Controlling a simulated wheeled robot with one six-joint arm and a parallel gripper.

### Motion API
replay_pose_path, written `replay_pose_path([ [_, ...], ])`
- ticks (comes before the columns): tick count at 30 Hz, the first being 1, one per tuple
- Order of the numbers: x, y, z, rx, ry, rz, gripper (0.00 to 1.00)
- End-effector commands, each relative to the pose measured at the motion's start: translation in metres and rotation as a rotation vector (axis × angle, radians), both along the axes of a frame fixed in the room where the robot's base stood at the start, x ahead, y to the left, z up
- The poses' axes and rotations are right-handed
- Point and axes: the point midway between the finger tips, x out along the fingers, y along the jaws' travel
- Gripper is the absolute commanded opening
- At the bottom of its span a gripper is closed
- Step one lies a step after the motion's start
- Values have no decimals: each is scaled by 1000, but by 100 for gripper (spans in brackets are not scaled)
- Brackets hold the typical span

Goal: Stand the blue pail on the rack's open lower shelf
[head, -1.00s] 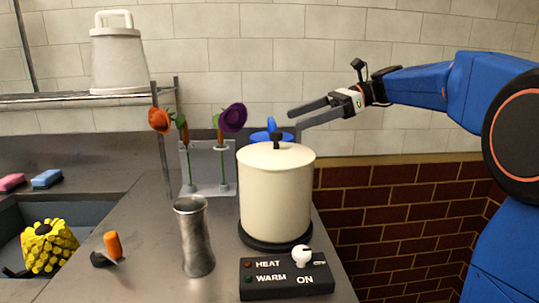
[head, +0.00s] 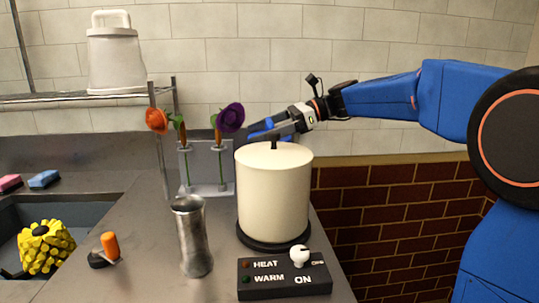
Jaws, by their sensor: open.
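A blue thing (head: 257,134), the only visible candidate for the blue pail, shows as a small patch behind the cream pot (head: 273,195); its body is hidden. My gripper (head: 252,129) reaches in from the right above the pot's lid, its jaws open, with the fingers overlapping the blue patch in the picture. I cannot tell whether they touch it. The metal rack (head: 75,97) stands at the left, with a white pail (head: 116,58) upright on its visible shelf. A lower shelf cannot be made out.
An orange flower (head: 157,121) and a purple flower (head: 230,118) stand in a clear holder close to the fingers. A metal vase (head: 192,238) and a HEAT/WARM switch box (head: 285,278) are in front. A sink with a yellow bumpy item (head: 45,247) lies left.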

Motion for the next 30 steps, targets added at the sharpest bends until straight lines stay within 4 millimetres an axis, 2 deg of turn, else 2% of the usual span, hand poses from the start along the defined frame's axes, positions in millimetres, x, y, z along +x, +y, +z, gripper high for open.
replay_pose_path([
  [3,-1,10,-3,0,-1,1,97],
  [9,-1,11,-3,0,-1,-1,97],
  [10,-1,11,-3,0,-1,-1,95],
  [18,-1,11,-3,0,-1,0,32],
  [19,-1,11,-3,1,-1,-1,32],
  [20,-1,11,-3,1,-1,-1,26],
  [26,-1,11,-1,1,-2,0,26],
  [30,-1,11,13,1,-5,1,26],
])
